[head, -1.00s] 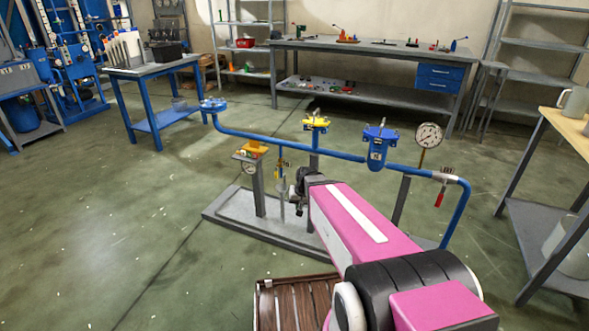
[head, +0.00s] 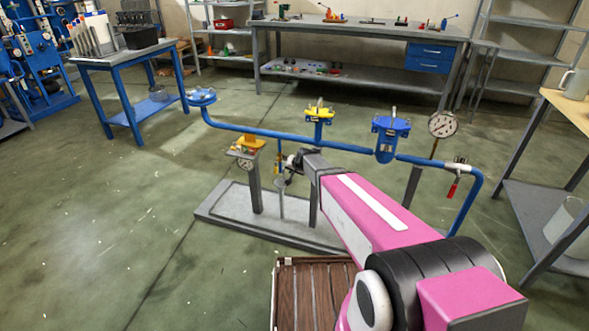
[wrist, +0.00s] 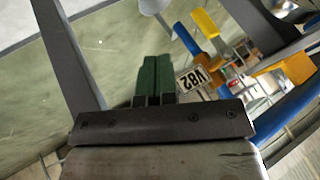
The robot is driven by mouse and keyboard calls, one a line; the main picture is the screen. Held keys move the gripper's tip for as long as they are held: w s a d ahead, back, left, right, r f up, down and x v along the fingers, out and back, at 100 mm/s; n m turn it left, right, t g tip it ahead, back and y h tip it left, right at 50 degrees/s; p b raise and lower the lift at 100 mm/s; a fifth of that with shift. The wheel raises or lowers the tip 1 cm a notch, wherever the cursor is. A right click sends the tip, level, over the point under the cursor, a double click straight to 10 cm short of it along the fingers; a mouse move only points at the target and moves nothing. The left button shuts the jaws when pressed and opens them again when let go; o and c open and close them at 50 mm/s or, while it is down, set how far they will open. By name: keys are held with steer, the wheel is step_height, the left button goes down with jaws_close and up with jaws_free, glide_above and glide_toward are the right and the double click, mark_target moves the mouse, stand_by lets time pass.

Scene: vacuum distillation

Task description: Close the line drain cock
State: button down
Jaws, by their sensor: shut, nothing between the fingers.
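A blue pipe line (head: 262,132) runs across the stand. A small cock with a yellow part (head: 280,160) hangs below the pipe, left of my gripper. In the wrist view, a yellow lever (wrist: 206,22) and a white tag reading V82 (wrist: 193,78) sit just right of the fingers; whether they belong to this cock I cannot tell. A red-handled lever (head: 453,189) hangs at the pipe's right end. My gripper (wrist: 157,62) has its green fingers together and empty, close to the tag; contact is unclear. In the head view its tip is mostly hidden near the cock.
A yellow-topped valve (head: 319,112), blue filter housing (head: 386,135) and dial gauge (head: 442,124) stand along the pipe. The grey base plate (head: 228,210) lies below. Open floor is at left; a shelf table (head: 560,115) is right.

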mark_target(276, 168)
steer(key=w+a+f, duration=0.4)
steer(key=a, duration=0.1)
steer(key=shift+a, duration=0.3)
